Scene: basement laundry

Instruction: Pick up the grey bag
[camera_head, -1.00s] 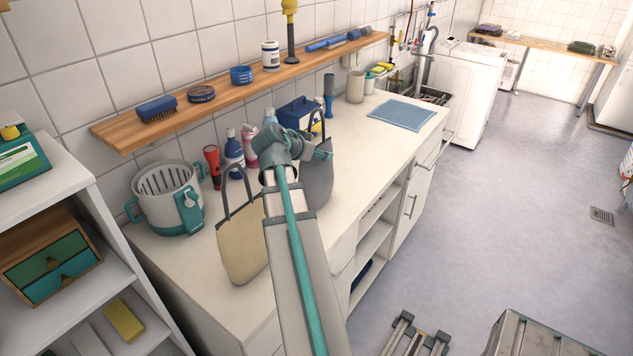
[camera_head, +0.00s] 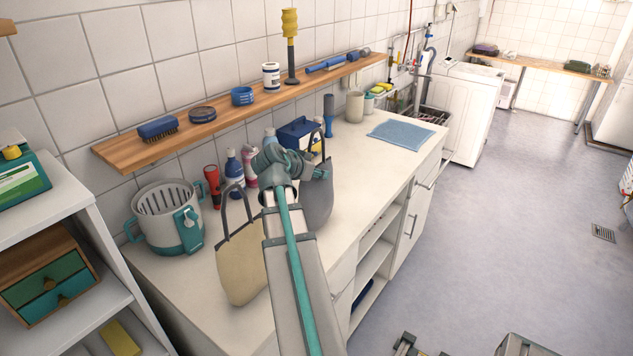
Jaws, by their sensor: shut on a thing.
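The grey bag (camera_head: 317,204) is upright over the counter, partly behind my arm, with its dark handle loop showing above. My gripper (camera_head: 325,172) is at the bag's upper part, shut on it. The fingertips are small and partly hidden, so the exact grip spot is unclear. The bag's lower left is hidden by my arm, and I cannot tell whether its base touches the counter. A beige bag (camera_head: 241,262) with a dark handle stands to the left of my arm.
On the counter (camera_head: 365,152) are a grey-teal bucket (camera_head: 168,228), a red torch (camera_head: 213,181), bottles (camera_head: 234,172), a blue box (camera_head: 297,133) and a blue cloth (camera_head: 400,135). A wooden wall shelf (camera_head: 215,123) runs above. The counter around the cloth is mostly clear.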

